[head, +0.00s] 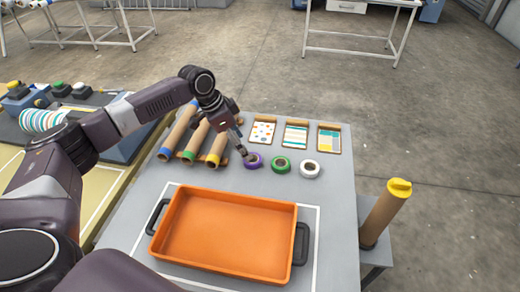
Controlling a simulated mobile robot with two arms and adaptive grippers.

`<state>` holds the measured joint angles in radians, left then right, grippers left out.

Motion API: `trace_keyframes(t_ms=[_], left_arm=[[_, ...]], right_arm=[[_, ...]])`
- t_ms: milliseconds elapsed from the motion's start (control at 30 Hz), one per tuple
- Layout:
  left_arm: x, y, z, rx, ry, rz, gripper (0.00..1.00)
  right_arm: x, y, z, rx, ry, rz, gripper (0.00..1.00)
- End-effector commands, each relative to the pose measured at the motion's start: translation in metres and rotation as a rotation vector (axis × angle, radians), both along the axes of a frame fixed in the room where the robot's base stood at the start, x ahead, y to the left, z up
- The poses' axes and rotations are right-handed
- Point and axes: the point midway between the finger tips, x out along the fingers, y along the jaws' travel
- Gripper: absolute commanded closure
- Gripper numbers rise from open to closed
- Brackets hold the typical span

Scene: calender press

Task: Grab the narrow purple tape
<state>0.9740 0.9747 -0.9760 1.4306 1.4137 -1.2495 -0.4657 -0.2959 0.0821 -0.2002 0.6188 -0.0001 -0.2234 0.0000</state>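The purple tape (254,161) is a small ring lying flat on the grey table, leftmost in a row of three rolls. A green tape (281,165) and a white tape (309,168) lie to its right. My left gripper (242,152) reaches down from above, its fingertips at the upper left side of the purple tape. The fingers are small and seen from behind, so I cannot tell whether they are open, shut, or touching the tape. My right gripper is not in view.
An orange tray (297,222) with dark handles stands in front. Tubes with blue, green and yellow (212,161) ends lie left of the gripper. Patterned cards (296,135) lie behind the tapes. A yellow-capped roll (386,214) stands at right. Table right of the white tape is clear.

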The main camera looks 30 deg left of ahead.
Motion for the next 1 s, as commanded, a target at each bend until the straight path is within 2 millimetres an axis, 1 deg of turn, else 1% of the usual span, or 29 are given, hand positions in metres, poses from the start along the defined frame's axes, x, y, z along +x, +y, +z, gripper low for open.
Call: trace_keyframes(t_ms=[33, 133, 333, 433, 500, 567, 700, 867, 1000], left_arm=[[0.001, -0.002, -0.004, -0.001, 0.002, -0.001, 0.35], [0.003, -0.005, -0.014, -0.001, 0.004, -0.002, 0.35], [0.010, -0.012, -0.034, 0.000, 0.004, 0.000, 0.35], [0.015, -0.017, -0.049, -0.001, 0.003, -0.001, 0.35], [0.017, -0.020, -0.059, -0.001, 0.003, -0.001, 0.35], [0.019, -0.021, -0.065, 0.000, 0.003, 0.000, 0.35], [0.021, -0.022, -0.070, 0.000, 0.000, 0.000, 0.35], [0.021, -0.022, -0.071, -0.001, 0.001, 0.000, 0.35], [0.021, -0.022, -0.070, -0.001, 0.001, 0.000, 0.50]], right_arm=[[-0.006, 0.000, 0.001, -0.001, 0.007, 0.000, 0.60], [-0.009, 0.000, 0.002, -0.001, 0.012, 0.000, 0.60], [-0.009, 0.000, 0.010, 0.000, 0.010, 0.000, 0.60], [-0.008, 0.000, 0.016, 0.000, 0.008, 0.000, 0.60], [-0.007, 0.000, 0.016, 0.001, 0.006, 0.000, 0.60], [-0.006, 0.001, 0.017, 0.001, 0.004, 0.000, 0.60], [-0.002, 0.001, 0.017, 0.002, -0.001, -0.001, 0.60], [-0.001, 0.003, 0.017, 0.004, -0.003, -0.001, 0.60], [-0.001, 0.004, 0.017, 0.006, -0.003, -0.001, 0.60]])
